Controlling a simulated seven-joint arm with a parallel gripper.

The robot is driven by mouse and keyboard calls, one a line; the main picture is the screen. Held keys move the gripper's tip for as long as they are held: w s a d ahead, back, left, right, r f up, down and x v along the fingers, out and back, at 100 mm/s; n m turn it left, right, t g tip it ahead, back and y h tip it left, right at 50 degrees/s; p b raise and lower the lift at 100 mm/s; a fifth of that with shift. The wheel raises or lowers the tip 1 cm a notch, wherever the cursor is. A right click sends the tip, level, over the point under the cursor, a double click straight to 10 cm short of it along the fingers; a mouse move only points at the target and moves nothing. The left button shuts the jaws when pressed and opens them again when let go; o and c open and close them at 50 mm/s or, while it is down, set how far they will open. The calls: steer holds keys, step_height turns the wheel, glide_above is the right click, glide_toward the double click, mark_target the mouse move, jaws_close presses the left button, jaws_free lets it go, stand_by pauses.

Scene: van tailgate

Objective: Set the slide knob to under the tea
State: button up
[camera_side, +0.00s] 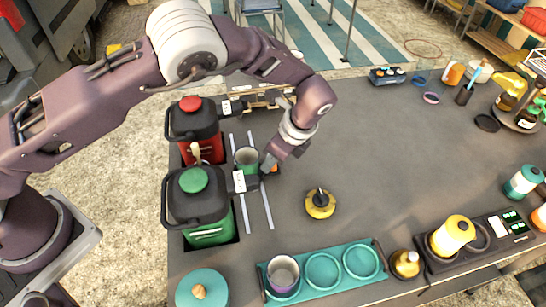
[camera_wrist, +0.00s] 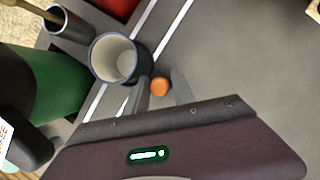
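The slide's pale rails (camera_side: 264,200) run along the front of two dispensers. A mug (camera_side: 247,159) stands between the rails, also in the wrist view (camera_wrist: 117,60), roughly level with the gap between the dispensers. An orange knob (camera_side: 274,169) is beside the mug; in the wrist view the knob (camera_wrist: 159,86) lies between my fingertips. My gripper (camera_wrist: 161,80) looks open around it, with a small gap at the right finger. The red dispenser (camera_side: 199,150) is farther back and the green dispenser (camera_side: 212,232) nearer. Their white labels are too small to read, so I cannot tell which holds tea.
A yellow pot (camera_side: 320,204) stands right of the rails. A teal tray (camera_side: 340,286) with a mug and a teal canister (camera_side: 203,287) are at the front. A metal cup with a wooden handle (camera_wrist: 72,24) stands between the dispensers.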

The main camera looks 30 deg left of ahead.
jaws_close()
steer(key=shift+r, duration=0.1)
stand_by(1.2)
